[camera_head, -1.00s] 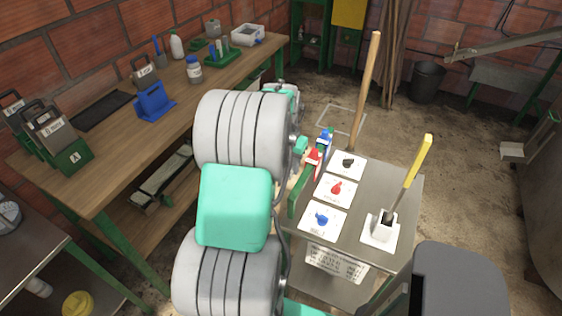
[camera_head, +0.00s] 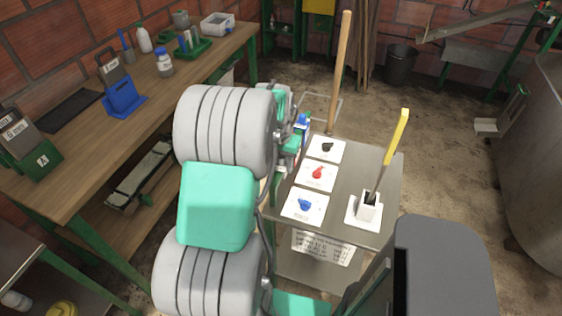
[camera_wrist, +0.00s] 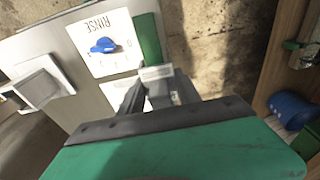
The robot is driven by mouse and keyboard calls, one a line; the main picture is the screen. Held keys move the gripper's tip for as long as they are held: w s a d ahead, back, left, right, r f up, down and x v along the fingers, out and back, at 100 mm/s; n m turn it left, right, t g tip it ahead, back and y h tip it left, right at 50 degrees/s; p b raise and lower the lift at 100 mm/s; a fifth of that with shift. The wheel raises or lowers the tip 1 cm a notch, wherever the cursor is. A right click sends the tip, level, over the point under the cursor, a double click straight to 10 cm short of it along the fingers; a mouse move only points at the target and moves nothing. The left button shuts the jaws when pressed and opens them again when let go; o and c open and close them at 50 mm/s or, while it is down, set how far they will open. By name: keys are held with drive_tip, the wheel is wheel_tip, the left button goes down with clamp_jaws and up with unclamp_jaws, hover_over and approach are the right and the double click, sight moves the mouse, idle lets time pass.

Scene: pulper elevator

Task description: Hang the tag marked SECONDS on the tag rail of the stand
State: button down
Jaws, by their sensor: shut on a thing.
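In the wrist view, my gripper (camera_wrist: 158,92) is shut on a small pale tag (camera_wrist: 157,72) between its two dark fingers. The writing on the tag is too small to read. The fingers are at the edge of the stand, beside a green upright strip (camera_wrist: 148,38) and close to the RINSE card.
Three white cards with a black knob (camera_head: 327,147), a red knob (camera_head: 317,173) and a blue knob (camera_head: 304,205) lie on the stand. A wooden pole (camera_head: 341,70) rises behind. A workbench (camera_head: 75,175) runs along the left.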

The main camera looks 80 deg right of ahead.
sight(277, 184)
drive_tip(key=shift+f, duration=0.1)
drive_tip(key=c, duration=0.8)
unclamp_jaws()
drive_tip(key=shift+o, duration=0.2)
drive_tip(key=r, duration=0.5)
drive_tip(key=a+r, duration=0.1)
drive_tip(key=r, duration=0.1)
drive_tip(key=shift+r+b, duration=0.3)
drive_tip(key=shift+r, duration=0.1)
drive_tip(key=shift+n+y, duration=0.7)
drive_tip(key=shift+n, duration=0.1)
drive_tip(key=a+f, duration=0.2)
drive_tip(key=a, duration=0.1)
drive_tip(key=a+f, duration=0.3)
drive_tip(key=shift+s, duration=0.15)
drive_tip(key=w+a+r+n+t, duration=0.1)
drive_tip(key=w+a+r+n, duration=0.2)
drive_tip(key=a, duration=1)
drive_tip(key=w+a+r+n+t, duration=0.1)
drive_tip(key=w+a+r+n, duration=0.2)
drive_tip(key=w+a+n, duration=0.5)
drive_tip(key=w+a+r+n+t, duration=0.1)
drive_tip(key=w+a+n, duration=0.5)
drive_tip(key=w+a, duration=0.7)
drive_tip(key=a+r, duration=0.1)
drive_tip(key=a, duration=0.5)
drive_tip(key=shift+w+a+r+n+t, duration=0.15)
drive_tip(key=shift+a+r+n+t, duration=0.15)
drive_tip(key=shift+a+r, duration=0.1)
